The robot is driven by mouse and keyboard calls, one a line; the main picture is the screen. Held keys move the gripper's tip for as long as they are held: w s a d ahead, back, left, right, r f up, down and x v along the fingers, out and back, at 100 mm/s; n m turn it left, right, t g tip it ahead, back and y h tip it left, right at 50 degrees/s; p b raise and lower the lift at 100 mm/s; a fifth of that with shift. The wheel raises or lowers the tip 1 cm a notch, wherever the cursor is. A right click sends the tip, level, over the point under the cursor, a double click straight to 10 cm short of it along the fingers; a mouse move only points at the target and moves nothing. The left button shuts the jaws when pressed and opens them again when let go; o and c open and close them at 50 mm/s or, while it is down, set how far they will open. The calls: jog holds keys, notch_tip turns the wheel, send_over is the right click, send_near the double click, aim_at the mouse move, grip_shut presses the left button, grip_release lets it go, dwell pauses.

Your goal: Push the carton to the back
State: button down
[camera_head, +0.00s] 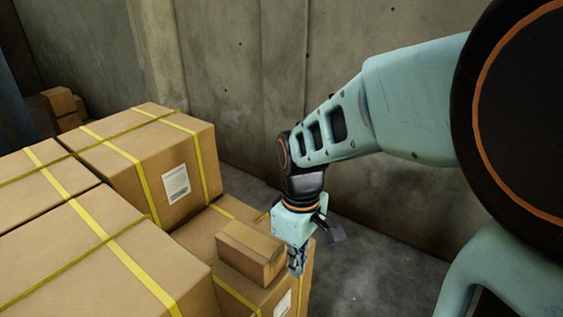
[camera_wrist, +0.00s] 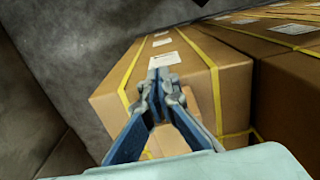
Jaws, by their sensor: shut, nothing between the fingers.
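A small brown carton (camera_head: 250,252) sits on top of a larger yellow-strapped box (camera_head: 203,230) in the head view. My gripper (camera_head: 297,270) points down just to the right of the small carton, close beside its right end. I cannot tell whether they touch. In the wrist view my gripper's fingers (camera_wrist: 160,82) come together at the tips, with nothing held. A strapped box (camera_wrist: 232,75) with a white label lies beyond and under the fingers. A brown surface shows between the finger linkages; I cannot tell which carton it belongs to.
Taller strapped boxes (camera_head: 150,160) stand to the left and behind the small carton. A concrete wall (camera_head: 240,80) runs along the back. Bare grey floor (camera_head: 365,270) lies to the right. More boxes (camera_head: 62,105) stand far left.

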aim_at(224, 234)
jog(key=f, duration=0.1)
jog(key=w+a+f, duration=0.1)
jog(key=f, duration=0.1)
jog(key=a+f, duration=0.1)
jog(key=f, duration=0.1)
jog(key=shift+w+a+p, duration=0.15)
jog(key=shift+w+p, duration=0.15)
jog(key=shift+w, duration=0.05)
jog(key=shift+w+a+f, duration=0.1)
jog(key=shift+w+a, duration=0.3)
jog(key=shift+a, duration=0.1)
jog(key=w+a, duration=0.3)
jog(key=a, duration=0.1)
jog(key=w+a+p, duration=0.1)
jog(key=w+a, duration=0.3)
jog(key=a, duration=0.1)
jog(key=w+a, duration=0.4)
jog(key=a, duration=0.1)
jog(key=shift+a, duration=0.15)
